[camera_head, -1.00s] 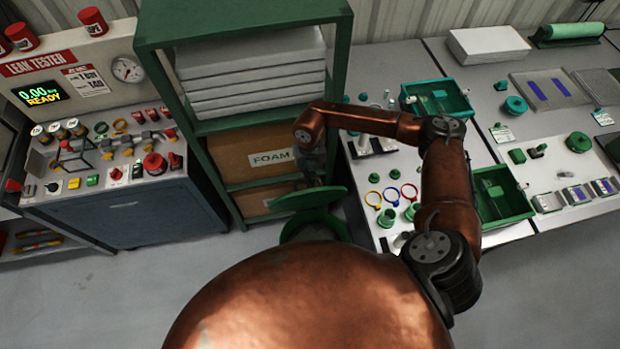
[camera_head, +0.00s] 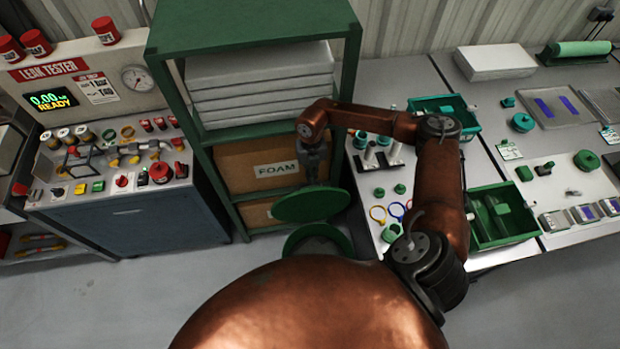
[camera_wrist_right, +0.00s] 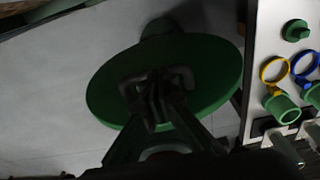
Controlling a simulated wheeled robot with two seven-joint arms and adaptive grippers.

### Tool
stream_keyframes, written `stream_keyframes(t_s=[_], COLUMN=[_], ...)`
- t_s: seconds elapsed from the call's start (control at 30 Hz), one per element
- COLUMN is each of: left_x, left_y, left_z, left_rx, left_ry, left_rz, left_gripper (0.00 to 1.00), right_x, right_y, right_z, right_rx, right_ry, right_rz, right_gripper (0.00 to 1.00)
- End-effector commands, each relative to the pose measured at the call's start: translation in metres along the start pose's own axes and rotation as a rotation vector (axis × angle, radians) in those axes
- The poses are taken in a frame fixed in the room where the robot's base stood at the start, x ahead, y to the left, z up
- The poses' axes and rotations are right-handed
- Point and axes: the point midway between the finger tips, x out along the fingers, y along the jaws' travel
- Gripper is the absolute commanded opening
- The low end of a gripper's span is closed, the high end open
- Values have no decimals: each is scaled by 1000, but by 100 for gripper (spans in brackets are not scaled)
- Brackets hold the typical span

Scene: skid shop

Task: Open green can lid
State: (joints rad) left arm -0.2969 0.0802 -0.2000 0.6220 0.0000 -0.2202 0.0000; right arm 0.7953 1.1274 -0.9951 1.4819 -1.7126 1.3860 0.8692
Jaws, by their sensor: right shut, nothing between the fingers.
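The green can (camera_head: 318,238) stands on the floor by the shelf, and its rim shows partly below the lid. Its round green lid (camera_head: 312,206) is raised and tilted above the can, with a gap at the front. Whether it is hinged at the back is hidden. My right gripper (camera_head: 314,172) comes down from above to the lid's far edge. In the right wrist view, the gripper (camera_wrist_right: 157,96) is shut over the lid's face (camera_wrist_right: 205,70), with nothing seen between the fingers. Part of the can (camera_wrist_right: 160,27) shows beyond the lid. My left gripper is not in view.
A green shelf (camera_head: 155,85) with a foam box (camera_head: 235,165) stands right behind the can. A white workbench (camera_head: 380,205) with rings and green fittings is close on the right. The leak tester (camera_head: 55,70) is at left. Grey floor is open in front.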

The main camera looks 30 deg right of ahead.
Motion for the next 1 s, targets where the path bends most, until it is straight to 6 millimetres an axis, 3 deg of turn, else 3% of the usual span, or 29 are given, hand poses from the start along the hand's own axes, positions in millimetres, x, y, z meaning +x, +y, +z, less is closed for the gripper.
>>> stream_keyframes(t_s=[0.27, 0.6, 0.7, 1.0], left_x=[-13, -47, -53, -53], left_y=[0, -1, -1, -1], left_z=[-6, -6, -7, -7], left_rx=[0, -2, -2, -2], left_ry=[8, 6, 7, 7], left_rz=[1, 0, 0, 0], left_gripper=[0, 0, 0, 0], right_x=[-22, -84, -95, -98], right_y=[0, -5, -7, -8], right_z=[2, 7, 8, 9], right_rx=[0, 5, 7, 7], right_ry=[-2, -2, -1, 0], right_rz=[0, 2, 1, 0], right_gripper=[0, 0, 0, 0])
